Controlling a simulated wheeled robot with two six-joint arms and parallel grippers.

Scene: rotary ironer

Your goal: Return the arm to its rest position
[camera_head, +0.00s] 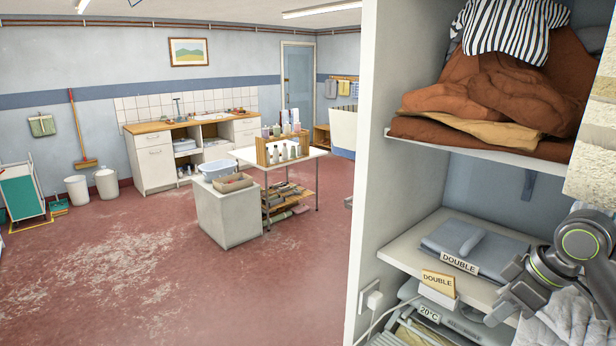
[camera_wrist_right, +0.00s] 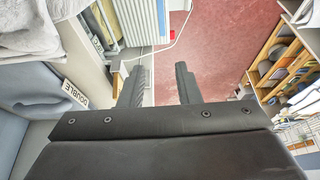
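My right arm comes in from the right edge in the head view. Its gripper (camera_head: 504,294) hangs in front of the lower shelf of a white shelf unit, near the grey folded linen and the "DOUBLE" signs. In the right wrist view the two dark fingers of the right gripper (camera_wrist_right: 162,74) stand apart with nothing between them, so it is open and empty. The red floor shows between and beyond them. My left gripper is in neither view.
Grey folded linen (camera_head: 480,246) lies on the lower shelf (camera_head: 398,252). A yellow "DOUBLE" card (camera_head: 438,281) stands at its edge. Pale cloth (camera_head: 572,318) lies close below my right arm. Brown cloths (camera_head: 500,88) fill the upper shelf. The red floor (camera_head: 110,265) at left is open.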

